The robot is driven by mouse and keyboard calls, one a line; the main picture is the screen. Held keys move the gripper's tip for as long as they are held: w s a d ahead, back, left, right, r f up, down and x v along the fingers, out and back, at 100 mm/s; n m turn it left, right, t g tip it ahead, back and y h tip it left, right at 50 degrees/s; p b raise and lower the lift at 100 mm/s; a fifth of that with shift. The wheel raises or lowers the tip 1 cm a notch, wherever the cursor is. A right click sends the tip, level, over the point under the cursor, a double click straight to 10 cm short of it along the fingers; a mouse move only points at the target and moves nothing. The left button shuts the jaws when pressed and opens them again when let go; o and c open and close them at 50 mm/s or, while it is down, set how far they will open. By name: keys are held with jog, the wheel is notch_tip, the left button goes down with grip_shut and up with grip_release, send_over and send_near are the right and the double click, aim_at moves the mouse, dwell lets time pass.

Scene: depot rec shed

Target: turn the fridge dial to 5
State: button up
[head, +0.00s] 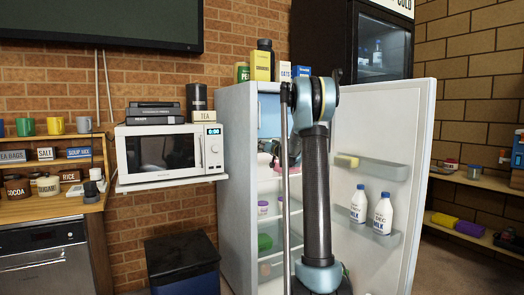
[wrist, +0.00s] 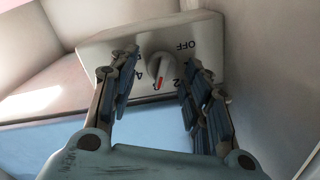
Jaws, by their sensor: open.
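The fridge (head: 237,190) stands open in the head view, its door (head: 412,140) swung out to the right. In the wrist view, the dial (wrist: 161,68) is a round pale knob with a red pointer mark on a pale control box (wrist: 100,50) inside the fridge. The pointer faces down in the picture, between the printed 4 and 2. OFF is printed at the upper right. My gripper (wrist: 158,78) is open, with one finger to each side of the dial; I cannot tell whether they touch it. My arm hides the dial in the head view.
Boxes and bottles stand on top of the fridge. A microwave (head: 170,152) is on a shelf to the left, above a dark bin (head: 182,262). Fridge walls close in around my gripper.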

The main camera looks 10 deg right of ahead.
jog(key=c, duration=1)
jog(key=shift+d+m, duration=0.1)
jog(key=shift+m, duration=0.2)
jog(key=m, duration=0.9)
jog(key=shift+w+d+f, duration=0.1)
jog(key=shift+d+f, duration=0.1)
jog(key=m, duration=0.5)
jog(key=shift+f+m, duration=0.15)
jog(key=shift+m, duration=0.15)
jog(key=shift+a+f+m, duration=0.1)
jog(key=shift+a+m, duration=0.1)
jog(key=shift+m, duration=2.1)
